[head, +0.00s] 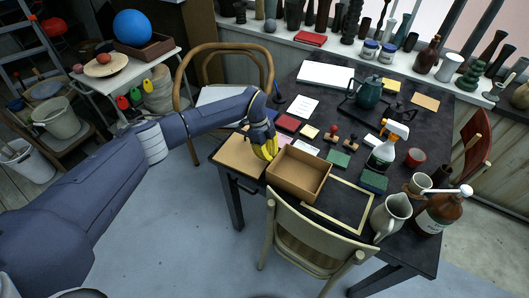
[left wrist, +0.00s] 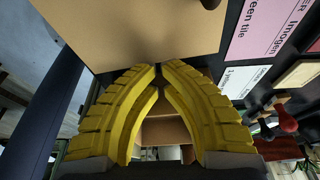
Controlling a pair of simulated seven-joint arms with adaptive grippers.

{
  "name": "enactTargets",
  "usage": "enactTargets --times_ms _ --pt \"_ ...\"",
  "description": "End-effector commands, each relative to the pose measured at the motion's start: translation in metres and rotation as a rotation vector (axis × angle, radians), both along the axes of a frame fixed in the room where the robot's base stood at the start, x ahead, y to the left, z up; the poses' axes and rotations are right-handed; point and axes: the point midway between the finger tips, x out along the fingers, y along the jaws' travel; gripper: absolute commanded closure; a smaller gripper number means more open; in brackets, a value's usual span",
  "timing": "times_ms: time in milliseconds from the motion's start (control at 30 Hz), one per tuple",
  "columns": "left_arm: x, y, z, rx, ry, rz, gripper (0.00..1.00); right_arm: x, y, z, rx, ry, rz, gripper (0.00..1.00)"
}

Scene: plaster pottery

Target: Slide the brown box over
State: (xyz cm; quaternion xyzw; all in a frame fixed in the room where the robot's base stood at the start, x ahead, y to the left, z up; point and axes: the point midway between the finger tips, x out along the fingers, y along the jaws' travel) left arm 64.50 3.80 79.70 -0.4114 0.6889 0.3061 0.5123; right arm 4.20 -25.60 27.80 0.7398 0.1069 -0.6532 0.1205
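The brown box (head: 291,187) is an open, empty-looking cardboard tray near the front edge of the dark table, just behind the chair. My left gripper (head: 268,151) is above the table at the box's back left corner, fingers pointing down. In the left wrist view, its yellow fingertips (left wrist: 160,68) come together with nothing visible gripped between them. A brown surface with box-like walls (left wrist: 165,130) shows through the gap between the fingers. I cannot tell whether the fingers touch the box. My right gripper is in neither view.
A flat tan board (head: 238,156) lies left of the box; a tan-framed dark panel (head: 338,205) lies to its right. A green block (head: 374,181), spray bottle (head: 386,146) and white jug (head: 391,216) stand farther right. A cream chair (head: 310,238) stands in front.

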Motion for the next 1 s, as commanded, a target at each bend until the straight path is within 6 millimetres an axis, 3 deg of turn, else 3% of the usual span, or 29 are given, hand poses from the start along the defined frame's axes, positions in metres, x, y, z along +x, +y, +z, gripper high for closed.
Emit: enactTargets --times_ms 533,1000 --pt "-0.006 -0.011 0.000 0.000 0.000 -0.004 1.00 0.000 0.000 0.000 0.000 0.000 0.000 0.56" --pt "-0.067 -0.125 0.001 -0.001 0.000 -0.006 1.00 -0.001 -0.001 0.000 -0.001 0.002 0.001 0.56"
